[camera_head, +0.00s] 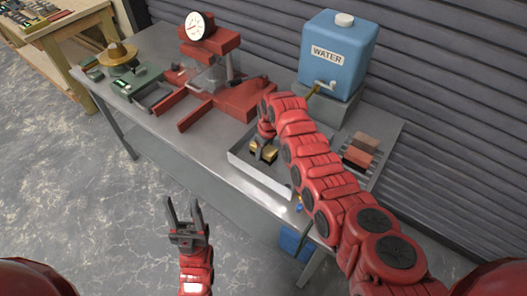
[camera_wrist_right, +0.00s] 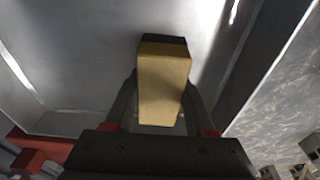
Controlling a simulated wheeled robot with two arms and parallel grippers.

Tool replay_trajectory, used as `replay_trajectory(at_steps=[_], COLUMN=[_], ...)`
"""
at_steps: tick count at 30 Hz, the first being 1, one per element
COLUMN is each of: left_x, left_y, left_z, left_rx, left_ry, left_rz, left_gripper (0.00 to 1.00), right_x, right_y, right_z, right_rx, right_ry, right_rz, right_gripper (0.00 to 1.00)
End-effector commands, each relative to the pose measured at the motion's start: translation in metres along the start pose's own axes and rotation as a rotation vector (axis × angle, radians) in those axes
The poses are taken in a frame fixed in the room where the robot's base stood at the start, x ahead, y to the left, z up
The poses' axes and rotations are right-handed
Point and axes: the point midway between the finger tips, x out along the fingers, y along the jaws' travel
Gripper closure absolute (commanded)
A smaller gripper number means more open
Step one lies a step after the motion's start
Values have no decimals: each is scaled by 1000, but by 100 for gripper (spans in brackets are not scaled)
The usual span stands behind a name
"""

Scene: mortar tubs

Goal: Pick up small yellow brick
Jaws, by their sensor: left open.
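The small yellow brick (camera_wrist_right: 163,85) is between the two fingers of my right gripper (camera_wrist_right: 162,105) in the right wrist view. The fingers press against both its sides, and its far end is dark. In the head view the yellow brick (camera_head: 270,154) shows partly behind the right gripper (camera_head: 262,150), over the inside of a grey metal tray (camera_head: 240,168). I cannot tell whether the brick touches the tray floor. My left gripper (camera_head: 184,212) is open and empty, in front of the table over the floor.
A blue water tank (camera_head: 338,60) stands behind my right arm. Reddish and brown bricks (camera_head: 358,157) lie on a rack right of the tray. A red press with a dial (camera_head: 196,26) stands left of the tray. The table's front edge (camera_head: 190,152) is clear.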

Motion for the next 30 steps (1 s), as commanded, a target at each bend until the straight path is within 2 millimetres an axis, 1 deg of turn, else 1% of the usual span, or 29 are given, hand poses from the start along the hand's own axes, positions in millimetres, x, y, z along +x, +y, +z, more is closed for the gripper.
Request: replay_trajectory(at_steps=[1, 5, 6, 7, 22, 26, 29, 30], left_x=[0, 0, 0, 0, -2, -6, -12, -16], left_y=[0, 0, 0, 0, 0, 0, 1, 1], left_z=[0, 0, 0, 0, 0, 1, 2, 3], left_rx=[0, 0, 0, 0, 0, 0, 0, 0], left_ry=[0, 0, 0, 0, 0, 0, 0, 0], left_rz=[0, 0, 0, 0, 0, 0, 0, 0], left_gripper=[50, 50, 50, 50, 50, 50, 50, 50], right_x=[0, 0, 0, 0, -3, -10, -22, -28], right_y=[0, 0, 0, 0, 1, 1, 1, 0], right_z=[0, 0, 0, 0, -1, -2, -5, -6], right_rx=[0, 0, 0, 0, 0, 0, 0, -1], right_ry=[0, 0, 0, 0, 3, 1, 8, 5], right_rz=[0, 0, 0, 0, 2, 1, 4, 2], right_gripper=[68, 91, 98, 100, 100, 100, 100, 100])
